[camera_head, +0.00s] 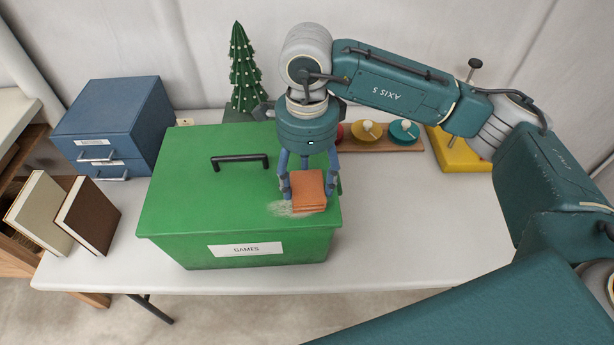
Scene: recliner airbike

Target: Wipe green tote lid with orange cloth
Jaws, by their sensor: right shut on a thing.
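The green tote (190,250) labelled "GAMES" stands on the white table, with its green lid (190,190) on top and a black handle (240,161) in the lid's middle. My right gripper (308,185) points down over the lid's right front part and is shut on the folded orange cloth (309,191). The cloth is at the lid surface; whether it presses on it I cannot tell. A pale dusty smudge (286,209) shows on the lid beside and below the cloth, partly hidden by it. My left gripper is not in view.
A blue drawer box (112,120) and two leaning books (88,215) are left of the tote. A small green tree (243,70) stands behind it. A wooden board with coloured discs (385,137) and a yellow item (458,152) lie behind right. The white table (420,230) is clear right of the tote.

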